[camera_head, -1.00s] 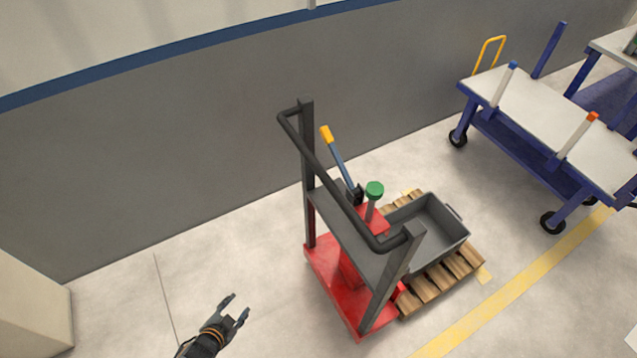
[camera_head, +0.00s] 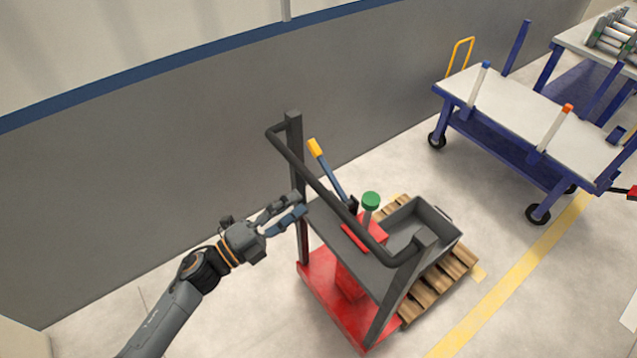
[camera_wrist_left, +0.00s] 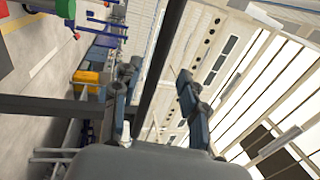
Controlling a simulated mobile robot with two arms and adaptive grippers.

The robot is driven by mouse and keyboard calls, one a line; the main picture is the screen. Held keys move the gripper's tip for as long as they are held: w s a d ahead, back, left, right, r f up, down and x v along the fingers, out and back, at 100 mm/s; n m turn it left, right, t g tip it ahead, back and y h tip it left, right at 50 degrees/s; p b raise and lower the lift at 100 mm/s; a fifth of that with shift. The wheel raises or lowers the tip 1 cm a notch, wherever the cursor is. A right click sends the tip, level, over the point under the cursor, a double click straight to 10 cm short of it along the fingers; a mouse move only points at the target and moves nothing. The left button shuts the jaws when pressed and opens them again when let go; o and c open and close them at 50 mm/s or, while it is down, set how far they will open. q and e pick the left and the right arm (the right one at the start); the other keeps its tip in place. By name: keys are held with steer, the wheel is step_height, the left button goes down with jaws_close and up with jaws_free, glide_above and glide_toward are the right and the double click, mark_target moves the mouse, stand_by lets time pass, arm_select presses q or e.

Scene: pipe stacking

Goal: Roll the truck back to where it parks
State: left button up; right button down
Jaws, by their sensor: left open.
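The truck is a red wheeled base (camera_head: 335,300) with dark upright posts, a dark push bar (camera_head: 335,190) and a green knob (camera_head: 370,201). It stands with its load end over a wooden pallet (camera_head: 440,285). My left gripper (camera_head: 300,206) is open, its fingertips at the truck's left post in the head view. In the left wrist view its two fingers (camera_wrist_left: 158,72) are spread, with a dark bar running between them. I cannot tell whether they touch it. My right gripper is not in view.
A grey wall (camera_head: 120,190) runs behind the truck.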

mark_target(319, 189)
arm_select(q)
steer(key=p+x, duration=0.1)
steer(key=x, duration=0.6)
steer(key=shift+w, duration=0.1)
jaws_close()
